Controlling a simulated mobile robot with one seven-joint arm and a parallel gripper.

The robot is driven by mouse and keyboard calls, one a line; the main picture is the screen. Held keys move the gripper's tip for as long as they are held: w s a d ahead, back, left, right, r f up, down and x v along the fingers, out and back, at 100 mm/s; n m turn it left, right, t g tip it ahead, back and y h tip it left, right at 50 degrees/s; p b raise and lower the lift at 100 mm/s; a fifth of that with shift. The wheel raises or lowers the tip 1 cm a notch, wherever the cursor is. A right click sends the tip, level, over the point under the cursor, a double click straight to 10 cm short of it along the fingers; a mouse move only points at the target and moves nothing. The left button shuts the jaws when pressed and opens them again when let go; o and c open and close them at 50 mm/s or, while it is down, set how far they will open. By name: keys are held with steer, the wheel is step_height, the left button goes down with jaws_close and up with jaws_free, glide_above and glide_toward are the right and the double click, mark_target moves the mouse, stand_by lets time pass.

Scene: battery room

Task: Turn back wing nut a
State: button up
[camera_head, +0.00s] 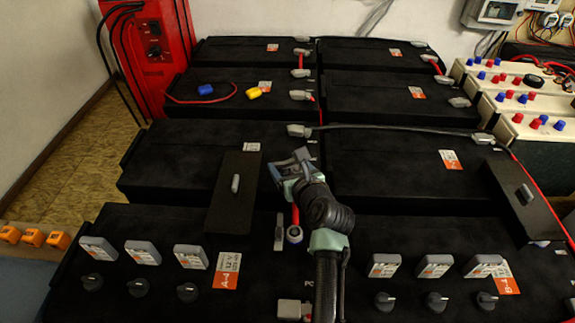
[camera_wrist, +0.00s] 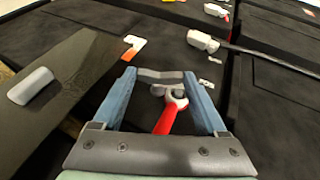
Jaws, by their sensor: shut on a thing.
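My gripper (camera_head: 290,168) is over the near edge of the second-row left battery (camera_head: 190,165), close to the gap between batteries. In the wrist view its two blue-grey fingers (camera_wrist: 160,78) are closed in on a small grey metal piece (camera_wrist: 160,74), which looks like wing nut a and spans the space between the fingertips. Just below it are a pale ring lug (camera_wrist: 178,100) and a short red cable (camera_wrist: 165,120). In the head view my gripper hides the nut; the red cable (camera_head: 295,213) shows below it.
A dark panel with a grey handle (camera_head: 225,212) stands left of my gripper, and a similar panel (camera_head: 532,212) is far right. Grey terminal covers (camera_head: 300,130) and a black cable (camera_head: 400,127) lie behind. Yellow (camera_head: 253,93) and blue (camera_head: 206,89) pieces rest on a rear battery.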

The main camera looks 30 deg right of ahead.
steer(key=n+y, duration=0.1)
steer(key=y, duration=0.1)
steer(key=d+n+y, duration=0.1)
steer(key=n+y, duration=0.1)
steer(key=n+y+b, duration=0.2)
steer(key=n+y, duration=0.1)
steer(key=shift+d+f+b, duration=0.15)
steer(key=shift+d+b, duration=0.05)
steer(key=shift+b, duration=0.1)
steer(key=n+y+b, duration=0.1)
steer(key=b, duration=0.2)
steer(key=n+g+y+b, duration=0.1)
steer(key=y+b, duration=0.1)
steer(key=b, duration=0.1)
steer(key=shift+w+d+f+n, duration=0.1)
steer(key=shift+d+n, duration=0.05)
steer(key=shift+n, duration=0.25)
steer(key=n+y+b, duration=0.1)
steer(key=b, duration=0.2)
steer(key=g+b, duration=0.1)
steer(key=b, duration=0.3)
steer(key=shift+d+r+n+g+y, duration=0.1)
steer(key=shift+r+n+g+y, duration=0.1)
steer(key=shift+n+g+y, duration=0.15)
steer(key=o, duration=1.3)
steer(key=shift+w, duration=0.1)
steer(key=shift+d+r, duration=0.1)
